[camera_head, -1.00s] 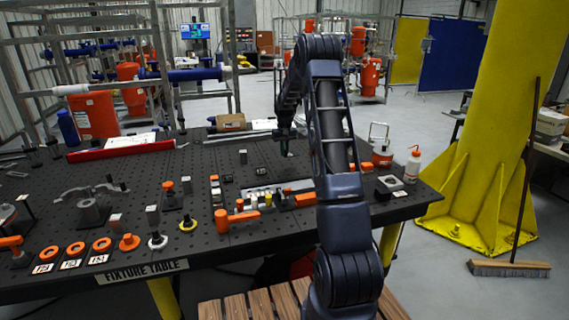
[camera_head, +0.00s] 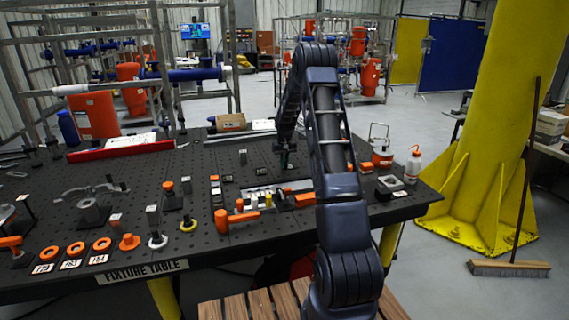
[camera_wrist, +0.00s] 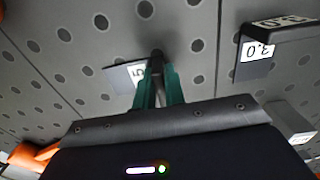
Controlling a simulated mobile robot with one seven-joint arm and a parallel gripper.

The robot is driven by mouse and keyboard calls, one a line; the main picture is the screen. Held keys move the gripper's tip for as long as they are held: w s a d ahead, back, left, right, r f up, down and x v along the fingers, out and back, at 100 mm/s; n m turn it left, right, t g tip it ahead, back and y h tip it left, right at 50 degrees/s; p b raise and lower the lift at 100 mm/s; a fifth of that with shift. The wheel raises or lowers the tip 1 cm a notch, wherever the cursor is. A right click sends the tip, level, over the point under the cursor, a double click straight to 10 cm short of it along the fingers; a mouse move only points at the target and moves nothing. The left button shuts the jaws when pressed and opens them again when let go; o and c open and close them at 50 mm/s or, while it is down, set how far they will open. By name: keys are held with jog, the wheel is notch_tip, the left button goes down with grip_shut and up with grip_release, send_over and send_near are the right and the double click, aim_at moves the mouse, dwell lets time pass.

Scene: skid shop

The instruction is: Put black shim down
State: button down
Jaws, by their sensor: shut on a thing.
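My gripper (camera_wrist: 157,80) points at the fixture table, and its two green fingers are closed together. A small dark piece, apparently the black shim (camera_wrist: 157,57), is between the fingertips, mostly hidden by them. A white label with a 5 (camera_wrist: 125,75) shows just left of the fingertips; I cannot tell whether it belongs to the held piece. In the head view my gripper (camera_head: 286,167) is low over the table (camera_head: 130,200), behind the row of small blocks. The held piece is too small to make out there.
A black block labelled 3.0 (camera_wrist: 258,50) stands to the right in the wrist view. In the head view, small blocks (camera_head: 262,198) and an orange-handled clamp (camera_head: 235,217) lie in front of my gripper.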

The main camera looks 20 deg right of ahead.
jog(key=c, duration=1.5)
grip_release()
notch_tip(320, 180, up, 12)
jog(key=f, duration=0.1)
jog(key=s+a+r+t, duration=0.1)
jog(key=s+a+r, duration=0.2)
jog(key=s+r, duration=0.9)
jog(key=s+a+r+t, duration=0.15)
jog(key=s+r, duration=0.35)
jog(key=s, duration=0.8)
jog(key=s+a+r+t, duration=0.1)
jog(key=s+a+r, duration=0.3)
jog(key=s, duration=0.8)
jog(key=shift+t, duration=0.55)
jog(key=shift+s+f, duration=0.6)
jog(key=shift+s, duration=1.95)
jog(key=shift+s+f, duration=0.55)
jog(key=shift+s, duration=2.05)
jog(key=shift+s+f, duration=0.6)
jog(key=shift+s, duration=1.95)
